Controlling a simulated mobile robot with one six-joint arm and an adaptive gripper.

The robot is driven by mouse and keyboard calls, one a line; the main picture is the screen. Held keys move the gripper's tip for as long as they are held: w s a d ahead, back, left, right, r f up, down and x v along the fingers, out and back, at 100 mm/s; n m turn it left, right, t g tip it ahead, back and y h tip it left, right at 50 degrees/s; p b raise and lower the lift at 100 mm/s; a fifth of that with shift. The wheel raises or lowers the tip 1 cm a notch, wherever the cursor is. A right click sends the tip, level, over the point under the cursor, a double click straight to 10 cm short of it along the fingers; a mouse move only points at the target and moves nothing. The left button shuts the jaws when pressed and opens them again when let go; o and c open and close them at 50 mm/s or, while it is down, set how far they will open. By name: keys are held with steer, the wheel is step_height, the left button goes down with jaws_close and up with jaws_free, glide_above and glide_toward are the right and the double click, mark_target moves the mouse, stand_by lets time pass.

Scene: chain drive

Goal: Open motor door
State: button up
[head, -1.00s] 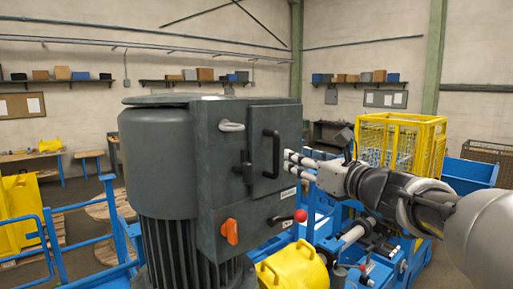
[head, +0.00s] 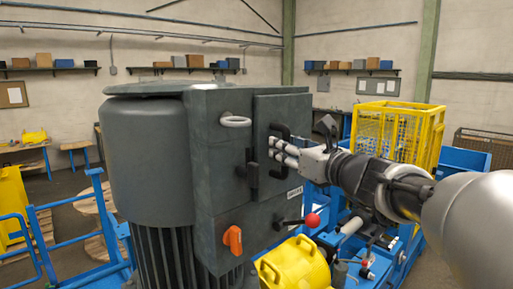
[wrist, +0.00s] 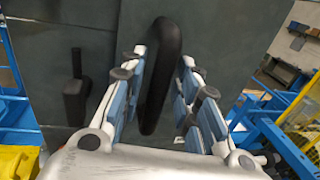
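The motor door (head: 293,112) is a dark grey panel on the side of the motor's box, and it looks shut. Its black bar handle (head: 279,131) stands upright on it and also shows in the wrist view (wrist: 164,75). My gripper (head: 274,149) is at the handle's lower half. In the wrist view my gripper (wrist: 164,56) is open, with one finger on each side of the handle and gaps between. A black latch (head: 252,171) sits left of the handle; it also shows in the wrist view (wrist: 76,92).
The big grey motor (head: 150,160) fills the left. An orange switch (head: 233,240) and a red-knobbed lever (head: 312,220) sit below the door. A yellow part (head: 300,265) is below my arm. A yellow cage (head: 395,130) stands behind at right.

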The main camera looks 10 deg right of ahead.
steer(key=shift+w+f, duration=0.1)
steer(key=shift+w, duration=0.1)
steer(key=shift+c, duration=1.2)
jaws_close()
